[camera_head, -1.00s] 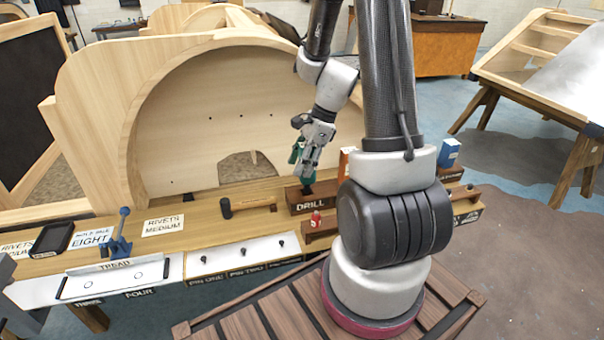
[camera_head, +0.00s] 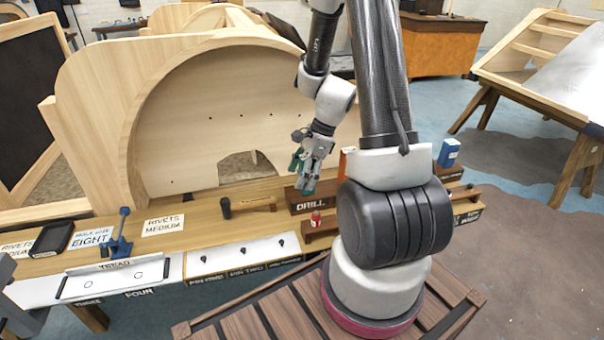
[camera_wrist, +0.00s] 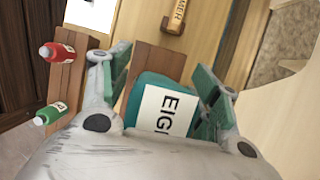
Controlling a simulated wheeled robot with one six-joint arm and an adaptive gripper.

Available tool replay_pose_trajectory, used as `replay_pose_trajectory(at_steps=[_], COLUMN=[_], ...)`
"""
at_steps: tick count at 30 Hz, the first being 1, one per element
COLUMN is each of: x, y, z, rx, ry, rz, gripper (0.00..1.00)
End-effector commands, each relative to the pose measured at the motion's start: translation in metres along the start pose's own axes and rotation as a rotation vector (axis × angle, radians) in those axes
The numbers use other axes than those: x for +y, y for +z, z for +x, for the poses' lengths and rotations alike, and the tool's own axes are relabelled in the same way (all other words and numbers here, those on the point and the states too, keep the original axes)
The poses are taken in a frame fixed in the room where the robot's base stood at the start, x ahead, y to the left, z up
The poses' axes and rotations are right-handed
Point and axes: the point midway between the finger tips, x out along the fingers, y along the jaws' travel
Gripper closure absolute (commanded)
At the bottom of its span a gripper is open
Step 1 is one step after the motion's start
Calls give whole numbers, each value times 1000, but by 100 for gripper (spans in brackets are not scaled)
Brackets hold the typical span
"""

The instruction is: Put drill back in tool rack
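The drill (camera_head: 308,185) has a teal body, and a white label reading "EIGH…" shows on it in the wrist view (camera_wrist: 168,109). The drill's lower end is at the slot marked "DRILL" on the dark wooden tool rack (camera_head: 337,203). Its tip is hidden, so I cannot tell how deep it sits.
A hammer (camera_head: 248,206) lies on the workbench left of the rack. A small red bottle (camera_head: 316,218) stands on the front rack, and a green one (camera_wrist: 50,113) is beside it in the wrist view. The curved wooden bodyframe (camera_head: 150,70) rises behind. A blue box (camera_head: 448,152) stands farther right.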

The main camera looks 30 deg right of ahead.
Motion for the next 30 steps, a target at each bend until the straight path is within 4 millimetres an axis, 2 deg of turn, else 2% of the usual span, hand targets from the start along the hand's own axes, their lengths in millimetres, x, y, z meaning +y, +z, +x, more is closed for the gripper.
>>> replay_pose_trajectory(at_steps=[6, 10, 21, 24, 30], x=[0, -1, -1, 0, 3], y=[1, 3, 3, 2, 7], z=[-1, -13, -94, -110, -131], rx=[0, -1, 0, 0, 9], ry=[-1, -3, -6, -3, -5], rz=[0, 0, 0, 1, -44], gripper=[38, 38, 38, 38, 38])
